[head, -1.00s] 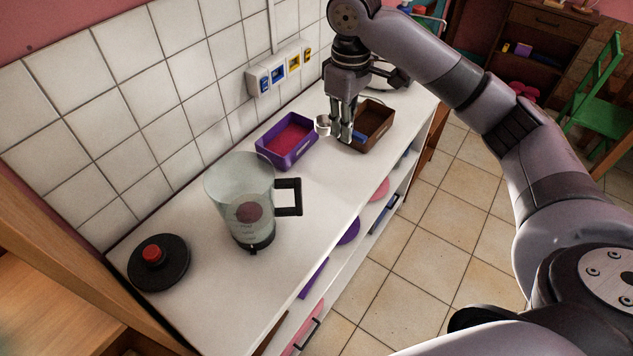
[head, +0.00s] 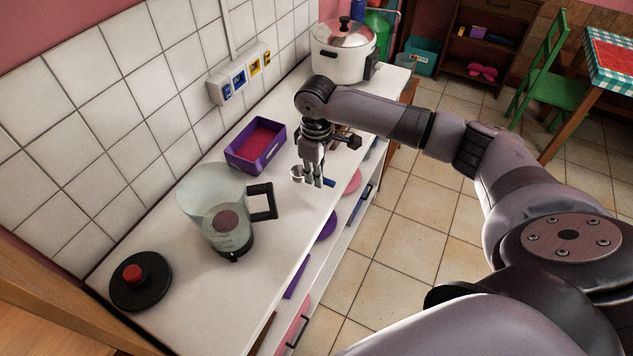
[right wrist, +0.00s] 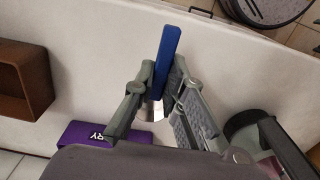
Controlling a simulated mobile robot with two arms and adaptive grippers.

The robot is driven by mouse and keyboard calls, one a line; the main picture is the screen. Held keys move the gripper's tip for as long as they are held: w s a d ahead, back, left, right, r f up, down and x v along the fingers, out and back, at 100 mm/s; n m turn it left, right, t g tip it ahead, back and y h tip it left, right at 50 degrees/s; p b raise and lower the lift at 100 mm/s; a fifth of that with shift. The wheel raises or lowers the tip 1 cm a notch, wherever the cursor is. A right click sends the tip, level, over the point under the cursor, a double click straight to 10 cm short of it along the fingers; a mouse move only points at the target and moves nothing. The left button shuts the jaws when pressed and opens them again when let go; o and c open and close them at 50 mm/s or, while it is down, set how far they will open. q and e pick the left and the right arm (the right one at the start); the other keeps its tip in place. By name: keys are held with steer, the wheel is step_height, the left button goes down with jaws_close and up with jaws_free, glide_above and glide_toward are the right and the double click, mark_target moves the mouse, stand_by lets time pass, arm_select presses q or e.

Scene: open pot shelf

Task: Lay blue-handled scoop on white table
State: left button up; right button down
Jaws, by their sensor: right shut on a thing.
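My right gripper (head: 314,182) is shut on the blue-handled scoop, over the front part of the white table (head: 190,310). The scoop's metal bowl (head: 297,172) points left and its blue handle (head: 329,183) sticks out to the right of the fingers. In the right wrist view the blue handle (right wrist: 166,60) stands out between the fingers, with only a bright bit of metal behind it. I cannot tell whether the scoop touches the white top. My left gripper is not in view.
A purple tray (head: 232,156) lies behind the gripper. A brown box (right wrist: 22,80) shows in the right wrist view. A clear jug (head: 205,195) and a black lid with a red knob (head: 150,290) stand left. A white pot (head: 335,66) stands at the far end.

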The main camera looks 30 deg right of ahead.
steer(key=shift+f, duration=2)
steer(key=shift+s+f, duration=0.1)
steer(key=shift+f, duration=0.05)
steer(key=c, duration=1.6)
jaws_free()
steer(key=shift+c, duration=0.2)
step_height(320, 180, up, 12)
steer(key=shift+r+b, duration=0.2)
steer(key=shift+b, duration=0.65)
